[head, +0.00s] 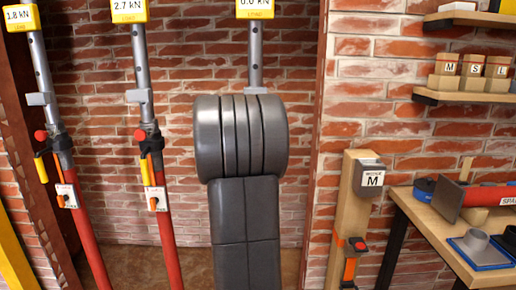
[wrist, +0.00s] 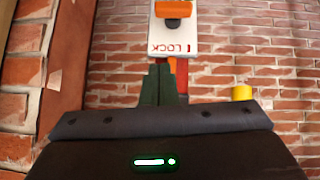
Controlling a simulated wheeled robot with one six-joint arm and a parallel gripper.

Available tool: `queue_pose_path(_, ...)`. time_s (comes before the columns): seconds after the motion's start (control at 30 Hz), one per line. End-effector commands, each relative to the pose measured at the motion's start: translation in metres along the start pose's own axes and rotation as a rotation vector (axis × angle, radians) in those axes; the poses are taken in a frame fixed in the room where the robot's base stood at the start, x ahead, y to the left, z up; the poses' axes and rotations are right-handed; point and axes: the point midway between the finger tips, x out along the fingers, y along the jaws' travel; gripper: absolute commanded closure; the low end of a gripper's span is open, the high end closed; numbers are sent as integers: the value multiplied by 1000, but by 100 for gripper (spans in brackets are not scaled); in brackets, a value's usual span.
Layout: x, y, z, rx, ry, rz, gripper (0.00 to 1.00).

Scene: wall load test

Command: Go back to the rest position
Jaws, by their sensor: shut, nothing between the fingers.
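In the wrist view my gripper (wrist: 164,68) is shut, its two dark fingers together and nothing held. Its tips are just below a white lock plate (wrist: 174,38) in the picture, which has an orange lever (wrist: 173,9) and upside-down lettering. I cannot tell whether the tips touch it. A red part shows behind the fingers, and a yellow handle (wrist: 241,93) is to the right. In the head view my arm is in the middle and hides my gripper. The prop with the 0.0 kN display (head: 255,8) stands behind it, its lower part hidden.
Two more red props stand left, with displays 1.8 kN (head: 18,16) and 2.7 kN (head: 129,11). At right are a wooden post with a grey box marked M (head: 371,178), a workbench (head: 421,218) with tools, and shelves (head: 462,98) with blocks. A brick wall is behind.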

Motion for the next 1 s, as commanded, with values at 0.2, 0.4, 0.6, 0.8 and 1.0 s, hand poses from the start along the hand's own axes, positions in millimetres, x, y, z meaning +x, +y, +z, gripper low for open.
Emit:
queue_pose_path(0.2,44,-4,13,-1,-2,0,100)
queue_pose_path(0.4,65,-8,32,-2,-1,-1,100)
queue_pose_path(0.6,69,-16,37,-13,1,8,100)
queue_pose_path(0.8,68,-18,36,-67,0,61,100)
queue_pose_path(1.0,68,-22,36,-132,0,127,100)
